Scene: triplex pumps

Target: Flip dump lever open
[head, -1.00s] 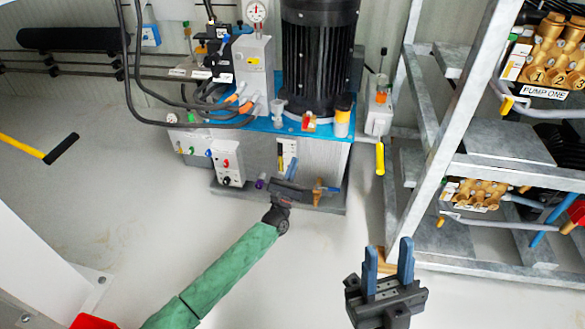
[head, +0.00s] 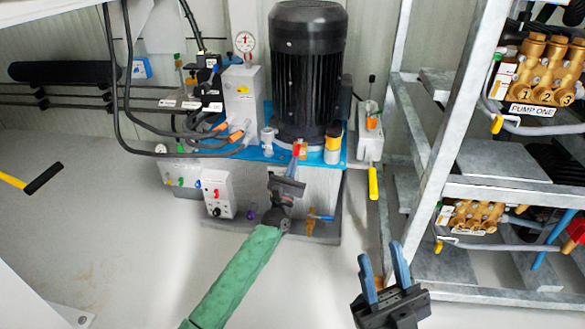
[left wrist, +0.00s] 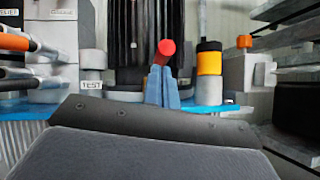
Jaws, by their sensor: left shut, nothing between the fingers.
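No label in view names the dump lever, so I cannot tell for sure which lever it is. A red handle (head: 304,146) stands at the front edge of the blue-topped pump unit; its round red end (left wrist: 165,47) shows in the left wrist view. My left gripper (head: 295,163) is shut and empty, its blue fingertips (left wrist: 162,88) pointing up just in front of the red end; contact is unclear. Lower down, a brass valve with a blue lever (head: 322,217) sits right of my gripper. My right gripper (head: 382,266) is open and empty at the lower right.
A black motor (head: 307,75) stands behind the red handle. An orange-and-black cylinder (left wrist: 209,72) is close to its right. A yellow handle (head: 373,182) hangs from a grey box further right. A metal rack (head: 500,185) with brass pumps fills the right side. Open floor lies left.

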